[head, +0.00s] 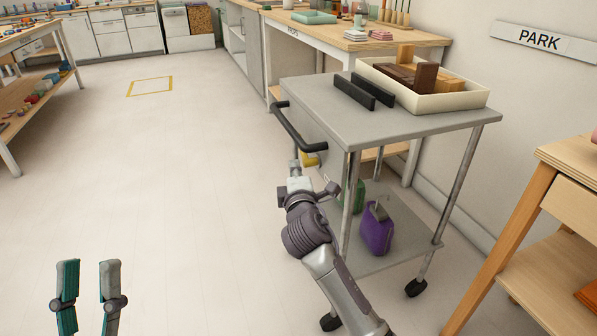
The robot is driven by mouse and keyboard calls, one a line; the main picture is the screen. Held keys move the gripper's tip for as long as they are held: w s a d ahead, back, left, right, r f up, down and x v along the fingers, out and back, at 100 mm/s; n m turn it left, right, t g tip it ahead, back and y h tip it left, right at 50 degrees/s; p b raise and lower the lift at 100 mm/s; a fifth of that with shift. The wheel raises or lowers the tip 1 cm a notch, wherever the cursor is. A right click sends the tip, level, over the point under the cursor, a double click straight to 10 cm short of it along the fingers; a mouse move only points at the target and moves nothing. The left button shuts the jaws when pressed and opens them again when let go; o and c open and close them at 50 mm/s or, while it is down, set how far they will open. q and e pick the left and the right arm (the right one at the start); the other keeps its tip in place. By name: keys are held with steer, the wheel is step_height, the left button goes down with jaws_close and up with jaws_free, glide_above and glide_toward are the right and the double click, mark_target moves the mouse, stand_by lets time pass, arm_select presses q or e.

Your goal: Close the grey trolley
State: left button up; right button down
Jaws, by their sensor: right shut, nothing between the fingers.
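The grey trolley (310,88) stands right of centre, with a flat grey top, metal legs, a lower shelf and black castors. I cannot tell how far any drawer there stands out. My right gripper (294,168) is shut and empty, just below the handle's near end; I cannot tell if it touches the trolley. My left gripper (88,268) is open and empty over the floor at the lower left.
A cream tray (440,101) of wooden blocks and two black bars (354,91) are on the trolley top. A purple container (376,230) is on its lower shelf. A wooden shelf unit (560,180) stands close on the right, below a PARK sign (540,41). The floor to the left is clear.

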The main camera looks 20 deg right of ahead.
arm_select(q)
steer(key=shift+s+r+t, duration=0.25)
steer(key=shift+s+t, duration=0.05)
steer(key=shift+s, duration=0.05)
arm_select(e)
steer(key=shift+d, duration=0.45)
arm_select(q)
steer(key=shift+w, duration=0.1)
